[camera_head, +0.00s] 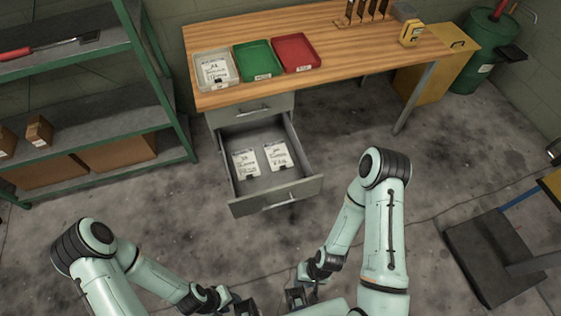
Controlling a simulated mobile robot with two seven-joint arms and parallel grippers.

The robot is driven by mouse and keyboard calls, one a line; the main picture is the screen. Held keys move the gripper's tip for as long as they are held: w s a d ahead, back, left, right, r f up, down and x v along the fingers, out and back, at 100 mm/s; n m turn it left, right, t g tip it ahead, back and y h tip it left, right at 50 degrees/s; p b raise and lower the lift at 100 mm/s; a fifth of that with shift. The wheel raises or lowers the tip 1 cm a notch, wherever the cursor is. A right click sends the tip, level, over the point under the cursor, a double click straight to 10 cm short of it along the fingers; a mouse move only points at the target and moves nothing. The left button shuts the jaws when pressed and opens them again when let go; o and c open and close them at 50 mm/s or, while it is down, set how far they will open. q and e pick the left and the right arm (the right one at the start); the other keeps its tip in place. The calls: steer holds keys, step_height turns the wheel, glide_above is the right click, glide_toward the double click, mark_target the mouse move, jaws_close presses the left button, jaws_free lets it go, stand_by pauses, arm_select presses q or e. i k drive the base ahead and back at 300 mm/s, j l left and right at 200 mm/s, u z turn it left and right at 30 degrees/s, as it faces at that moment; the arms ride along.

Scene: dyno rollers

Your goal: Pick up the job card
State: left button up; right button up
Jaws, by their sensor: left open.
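Two white job cards lie flat in the open lower drawer (276,205), a left card (245,162) and a right card (278,155). Another white card (215,70) lies in the clear tray (200,85) on the workbench (350,50). Which one is the task's card I cannot tell. My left gripper (246,306) is low at the bottom edge, in front of the drawer and apart from it, partly cut off, and open. My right gripper (299,296) is just right of it, also clear of the drawer; its fingers are too small to read.
A green tray (257,60) and a red tray (296,53) stand beside the clear one. A green shelf unit (95,118) with boxes is at the left. A yellow cabinet (428,80) and green bin (478,65) stand back right. Floor before the drawer is clear.

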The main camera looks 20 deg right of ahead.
mark_target(278, 156)
steer(key=l+u, duration=0.1)
steer(key=u, duration=0.65)
steer(key=l+u, duration=0.25)
steer(key=k+l+u, duration=0.15)
steer(key=l+u, duration=0.15)
steer(key=k+l+u, duration=0.25)
steer(key=l, duration=0.2)
steer(key=k+l, duration=0.1)
steer(key=l, duration=0.25)
steer(key=k+l+u, duration=0.1)
steer(key=l, duration=0.2)
steer(key=k+l, duration=0.15)
steer(key=l, duration=0.15)
steer(key=i+l, duration=0.15)
steer(key=i, duration=0.25)
steer(key=j+u, duration=0.05)
